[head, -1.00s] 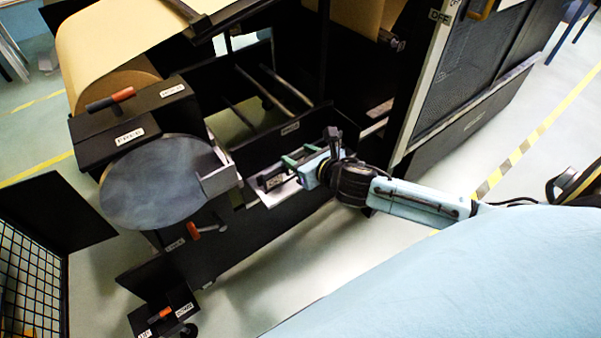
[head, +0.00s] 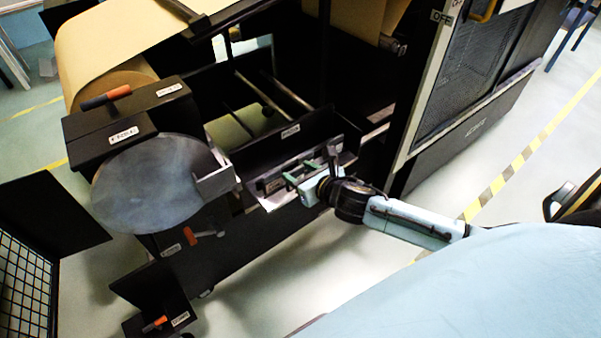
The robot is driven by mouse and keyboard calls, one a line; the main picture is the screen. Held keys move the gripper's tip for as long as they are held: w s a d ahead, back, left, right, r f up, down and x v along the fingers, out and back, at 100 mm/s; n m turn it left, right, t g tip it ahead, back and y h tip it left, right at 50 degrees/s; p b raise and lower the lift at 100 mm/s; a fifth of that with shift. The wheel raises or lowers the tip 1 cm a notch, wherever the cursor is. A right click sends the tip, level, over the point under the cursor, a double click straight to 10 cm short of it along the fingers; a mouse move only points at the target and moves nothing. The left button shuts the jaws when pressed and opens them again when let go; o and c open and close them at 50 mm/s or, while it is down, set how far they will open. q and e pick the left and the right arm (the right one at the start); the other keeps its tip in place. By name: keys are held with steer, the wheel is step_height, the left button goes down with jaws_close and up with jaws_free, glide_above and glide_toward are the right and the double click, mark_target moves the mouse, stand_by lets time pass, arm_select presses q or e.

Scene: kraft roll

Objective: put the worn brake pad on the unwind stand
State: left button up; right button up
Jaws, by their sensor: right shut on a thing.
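The unwind stand (head: 245,255) is the dark frame on the left, with a grey brake disc (head: 150,190) and a metal bracket (head: 215,184) at the disc's right edge. A dark drawer (head: 347,140) with a labelled front stands out from the frame right of the disc. My right gripper (head: 298,172) is at the middle of the drawer's front, its green fingers shut, apparently on the drawer handle, which the fingers mostly hide. I cannot make out the worn brake pad. My left gripper is not in view.
A kraft paper roll (head: 115,80) lies at the upper left, behind a black box labelled FREE (head: 120,125) with an orange-tipped lever. A mesh-panelled cabinet (head: 470,75) stands at the right. A lever box (head: 160,318) and a wire-mesh panel (head: 25,290) are low left. Open floor lies below the drawer.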

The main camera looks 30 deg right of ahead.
steer(key=shift+f, duration=0.15)
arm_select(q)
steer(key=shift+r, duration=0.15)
arm_select(e)
steer(key=o, duration=1)
